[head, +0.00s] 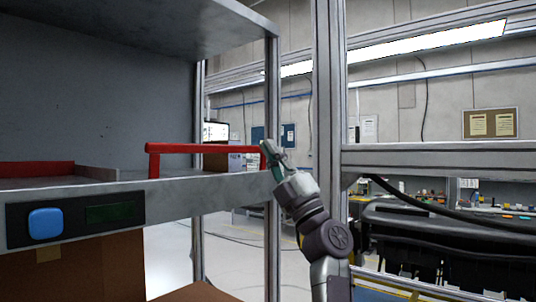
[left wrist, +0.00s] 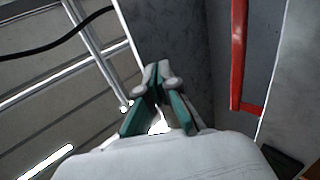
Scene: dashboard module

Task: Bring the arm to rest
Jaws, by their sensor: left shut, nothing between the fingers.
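My left gripper (head: 268,150) is in front of the shelf's right post, by the right end of a red bar (head: 205,149). Whether it touches the bar is unclear in the head view. In the left wrist view the fingers of my left gripper (left wrist: 157,75) meet at the tips with nothing between them. The red bar (left wrist: 238,50) stands apart to their right there. My left arm comes up from the bottom of the head view. My right gripper is in neither view.
The grey shelf edge (head: 165,186) carries a panel with a blue button (head: 46,223) and a dark display (head: 110,213). A metal post (head: 329,90) rises close to my arm. Cardboard boxes (head: 90,265) are below the shelf. A dark cart (head: 420,225) stands at right.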

